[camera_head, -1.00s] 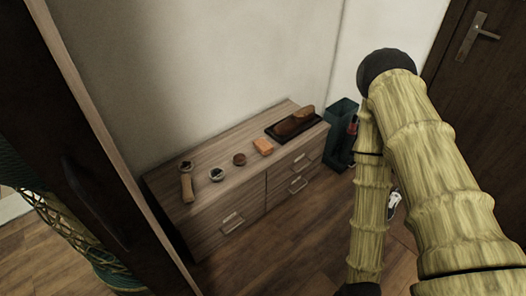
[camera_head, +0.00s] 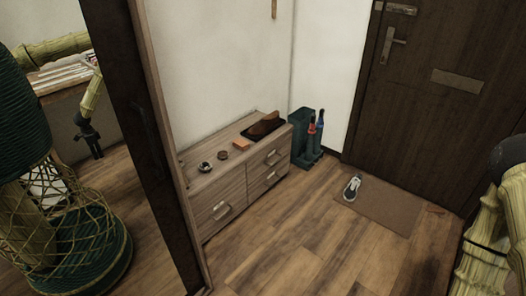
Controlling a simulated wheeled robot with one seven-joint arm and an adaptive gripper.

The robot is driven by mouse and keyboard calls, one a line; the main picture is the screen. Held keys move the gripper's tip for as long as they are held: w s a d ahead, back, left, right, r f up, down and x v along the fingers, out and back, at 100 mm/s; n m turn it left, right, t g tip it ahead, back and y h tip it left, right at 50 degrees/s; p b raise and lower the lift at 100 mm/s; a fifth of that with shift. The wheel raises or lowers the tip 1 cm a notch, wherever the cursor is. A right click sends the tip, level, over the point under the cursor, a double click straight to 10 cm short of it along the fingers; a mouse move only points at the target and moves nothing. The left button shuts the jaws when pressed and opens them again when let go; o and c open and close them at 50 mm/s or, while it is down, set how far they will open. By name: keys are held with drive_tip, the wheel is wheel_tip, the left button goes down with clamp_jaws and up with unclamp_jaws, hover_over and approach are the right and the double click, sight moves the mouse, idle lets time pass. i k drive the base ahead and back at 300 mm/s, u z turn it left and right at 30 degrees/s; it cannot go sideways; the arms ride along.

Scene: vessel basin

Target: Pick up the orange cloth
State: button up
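The orange cloth (camera_head: 241,144) is a small, folded-looking orange block on top of the wooden dresser (camera_head: 213,183). It lies between a small brown round item (camera_head: 222,155) and a dark tray (camera_head: 251,134) with a brown object on it. Part of my arm shows at the right edge, well apart from the cloth. My gripper itself is outside the frame. A dark arm end appears small in the mirror at left, too small to tell its finger state.
A small bowl (camera_head: 204,167) stands on the dresser left of the cloth. A green bin (camera_head: 306,138) stands beside the dresser. A shoe (camera_head: 352,187) rests on a doormat (camera_head: 386,208) before the dark door (camera_head: 430,95). The floor before the dresser is clear.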

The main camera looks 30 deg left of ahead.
sight(240, 144)
drive_tip(key=z, duration=0.1)
drive_tip(key=i, duration=2.4)
drive_tip(key=u, duration=1.75)
drive_tip(key=i, duration=0.8)
drive_tip(key=u, duration=0.8)
